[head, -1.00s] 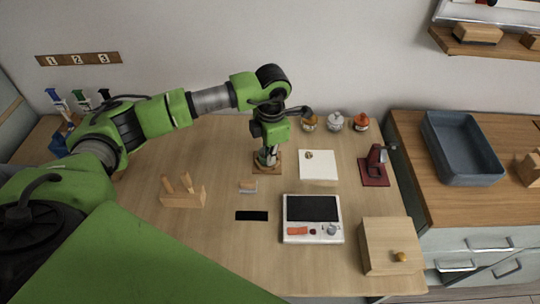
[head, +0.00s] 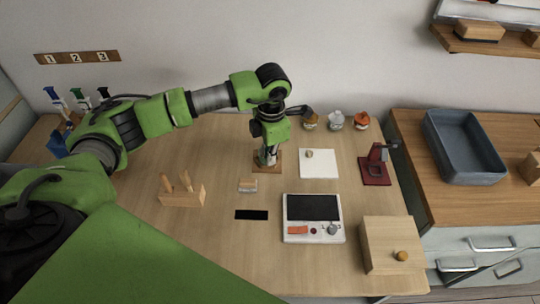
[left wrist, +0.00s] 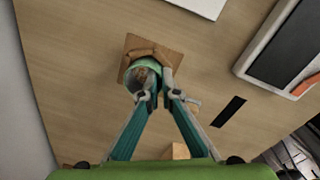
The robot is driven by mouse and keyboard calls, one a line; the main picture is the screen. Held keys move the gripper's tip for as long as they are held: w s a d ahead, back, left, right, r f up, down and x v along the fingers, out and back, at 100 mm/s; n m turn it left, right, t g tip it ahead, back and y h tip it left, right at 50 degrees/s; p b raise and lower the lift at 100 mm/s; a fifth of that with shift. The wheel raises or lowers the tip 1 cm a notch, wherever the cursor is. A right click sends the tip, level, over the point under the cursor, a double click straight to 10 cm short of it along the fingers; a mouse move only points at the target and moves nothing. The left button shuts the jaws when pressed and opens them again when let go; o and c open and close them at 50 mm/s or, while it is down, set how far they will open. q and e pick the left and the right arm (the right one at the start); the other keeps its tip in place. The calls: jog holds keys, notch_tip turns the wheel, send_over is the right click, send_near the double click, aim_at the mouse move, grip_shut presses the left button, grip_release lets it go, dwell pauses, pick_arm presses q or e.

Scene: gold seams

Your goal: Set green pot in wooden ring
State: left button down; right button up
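The green pot (left wrist: 135,78) shows in the left wrist view as a pale green rounded rim with a brownish inside. It is at the wooden ring (left wrist: 138,52), whose brown pieces show beside it on a square wooden base. The base also shows in the head view (head: 272,168). My left gripper (left wrist: 157,95) points down at the pot, with its fingertips at the pot's near edge. The fingers are partly closed, but I cannot tell whether they grip the pot. They hide part of the pot, so its seating in the ring is unclear. My right gripper is out of view.
A white square pad (head: 319,170) and a dark red stand (head: 376,172) are to the right. Small jars (head: 335,121) stand behind.

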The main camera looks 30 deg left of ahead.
pick_arm(q)
jog(key=shift+f+b, duration=0.25)
jog(key=shift+b, duration=0.05)
dwell(0.4)
dwell(0.3)
jog(key=c, duration=2.2)
grip_release()
jog(key=shift+s+d+r+p, duration=0.1)
jog(key=shift+r+p, duration=1.4)
jog(key=shift+r, duration=1.05)
